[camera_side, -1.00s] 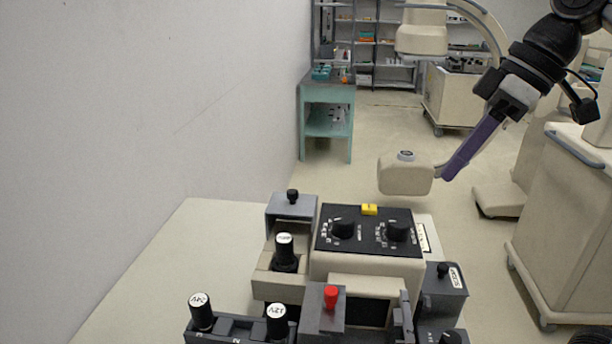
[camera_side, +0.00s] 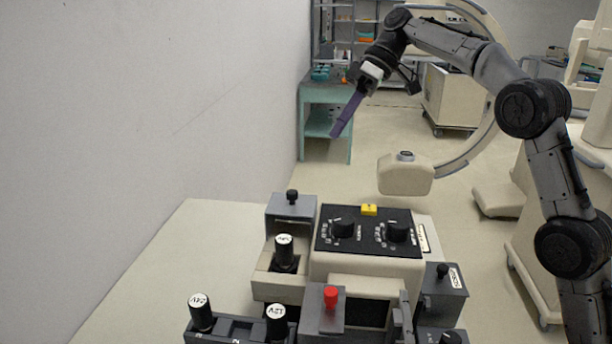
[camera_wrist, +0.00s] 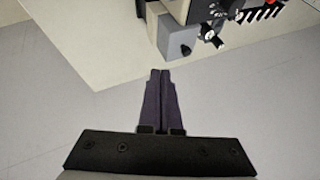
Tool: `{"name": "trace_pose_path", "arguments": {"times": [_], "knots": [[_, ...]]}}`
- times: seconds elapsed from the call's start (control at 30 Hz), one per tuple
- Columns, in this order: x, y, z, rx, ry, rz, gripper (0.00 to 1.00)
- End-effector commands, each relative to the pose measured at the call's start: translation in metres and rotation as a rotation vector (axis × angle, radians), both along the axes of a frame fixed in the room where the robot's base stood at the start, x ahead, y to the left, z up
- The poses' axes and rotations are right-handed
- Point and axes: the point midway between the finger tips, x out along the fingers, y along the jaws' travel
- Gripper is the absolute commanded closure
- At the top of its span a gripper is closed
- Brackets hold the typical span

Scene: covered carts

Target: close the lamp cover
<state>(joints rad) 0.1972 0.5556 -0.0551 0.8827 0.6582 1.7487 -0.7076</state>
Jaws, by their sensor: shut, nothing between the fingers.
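A grey cover with a black knob (camera_side: 291,208) sits at the back left of the unit, behind an open beige compartment (camera_side: 270,285) that holds a black post with a white cap (camera_side: 285,252). No readable label marks it as the lamp cover. A grey block with a black knob (camera_wrist: 176,36) shows ahead of the fingers in the wrist view. Nothing touches the fingers.
The black dial panel (camera_side: 366,232) bears a yellow piece (camera_side: 369,210). A grey part with a red knob (camera_side: 331,299) is in front; a grey box with a black knob (camera_side: 445,280) is at right. White-capped posts stand front left. The cart top (camera_side: 190,250) is clear at left.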

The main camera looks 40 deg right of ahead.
Motion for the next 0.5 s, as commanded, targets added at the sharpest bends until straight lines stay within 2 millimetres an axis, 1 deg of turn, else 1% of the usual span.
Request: {"name": "trace_pose_path", "arguments": {"times": [0.17, 0.5], "knots": [[0.000, 0.015, -0.018, 0.000, 0.003, 0.004, 1.00], [0.006, 0.055, -0.071, -0.001, 0.003, 0.003, 1.00]]}}
